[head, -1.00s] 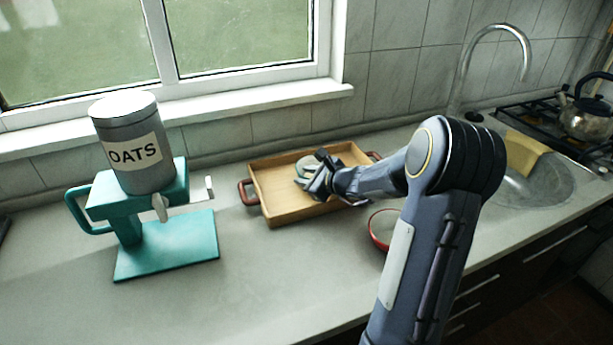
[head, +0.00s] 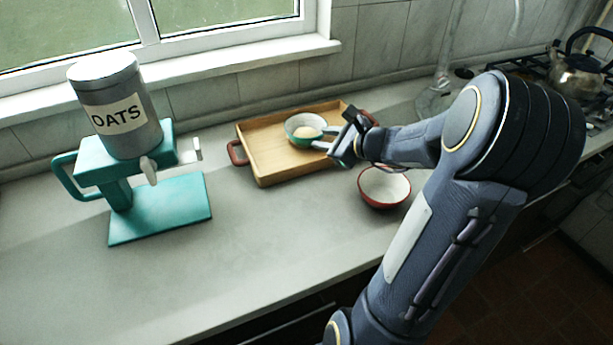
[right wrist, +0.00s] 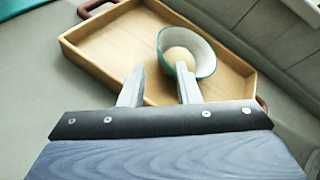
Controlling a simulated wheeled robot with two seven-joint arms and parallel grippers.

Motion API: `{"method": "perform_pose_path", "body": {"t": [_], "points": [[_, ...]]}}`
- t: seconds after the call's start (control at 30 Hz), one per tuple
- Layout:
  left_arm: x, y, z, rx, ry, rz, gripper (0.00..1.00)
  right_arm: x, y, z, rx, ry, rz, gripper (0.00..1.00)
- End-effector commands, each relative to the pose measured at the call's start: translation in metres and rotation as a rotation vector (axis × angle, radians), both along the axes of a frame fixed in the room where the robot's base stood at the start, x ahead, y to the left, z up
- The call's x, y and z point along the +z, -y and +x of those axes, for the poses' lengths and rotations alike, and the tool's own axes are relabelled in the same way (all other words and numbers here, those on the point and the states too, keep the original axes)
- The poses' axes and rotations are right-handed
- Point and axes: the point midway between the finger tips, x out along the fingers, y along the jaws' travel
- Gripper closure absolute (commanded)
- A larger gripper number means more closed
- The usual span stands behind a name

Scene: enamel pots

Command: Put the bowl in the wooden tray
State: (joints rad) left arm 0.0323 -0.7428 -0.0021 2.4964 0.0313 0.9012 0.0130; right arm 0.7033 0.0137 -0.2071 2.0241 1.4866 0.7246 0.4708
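A green bowl with a white inside (head: 306,129) sits upright in the wooden tray (head: 279,167), toward its back right. It holds a pale round lump. In the right wrist view, the bowl (right wrist: 205,64) lies just beyond the fingers, and the tray (right wrist: 104,58) shows around it. My right gripper (head: 328,138) is at the bowl's right side, over the tray's right part. In the right wrist view its fingers (right wrist: 158,72) are apart with nothing between them; the right fingertip overlaps the bowl in the picture, and contact is unclear. My left gripper is out of view.
A red bowl with a white inside (head: 384,186) stands on the counter, right of the tray and beside my right arm. A teal stand (head: 158,207) bearing a grey oats canister (head: 118,110) is at left. The front middle counter is clear. A kettle (head: 583,70) is far right.

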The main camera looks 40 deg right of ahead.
Motion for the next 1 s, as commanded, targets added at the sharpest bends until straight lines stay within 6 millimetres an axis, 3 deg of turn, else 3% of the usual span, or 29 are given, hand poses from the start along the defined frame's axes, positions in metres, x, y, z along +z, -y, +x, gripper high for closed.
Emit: {"method": "perform_pose_path", "body": {"t": [0.13,0.27,0.4,0.53,0.6,0.73,0.87,1.0], "points": [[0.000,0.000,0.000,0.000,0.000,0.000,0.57,0.009,-0.025,0.001,0.093,0.003,-0.058,0.71],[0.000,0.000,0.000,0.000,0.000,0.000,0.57,0.027,-0.098,-0.010,0.373,0.014,-0.253,0.71],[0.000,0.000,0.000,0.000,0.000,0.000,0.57,0.036,-0.197,-0.055,0.818,0.052,-0.619,0.71],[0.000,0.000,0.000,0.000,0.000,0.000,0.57,0.023,-0.252,-0.112,1.193,0.096,-0.999,0.71],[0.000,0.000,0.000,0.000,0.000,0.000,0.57,0.012,-0.265,-0.139,1.353,0.116,-1.193,0.71],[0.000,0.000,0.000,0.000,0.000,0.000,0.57,-0.005,-0.271,-0.171,1.557,0.132,-1.480,0.71],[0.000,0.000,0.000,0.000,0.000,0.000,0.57,-0.014,-0.268,-0.185,1.654,0.131,-1.638,0.71],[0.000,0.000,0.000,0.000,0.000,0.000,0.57,-0.017,-0.266,-0.188,1.679,0.126,-1.680,0.71]]}}
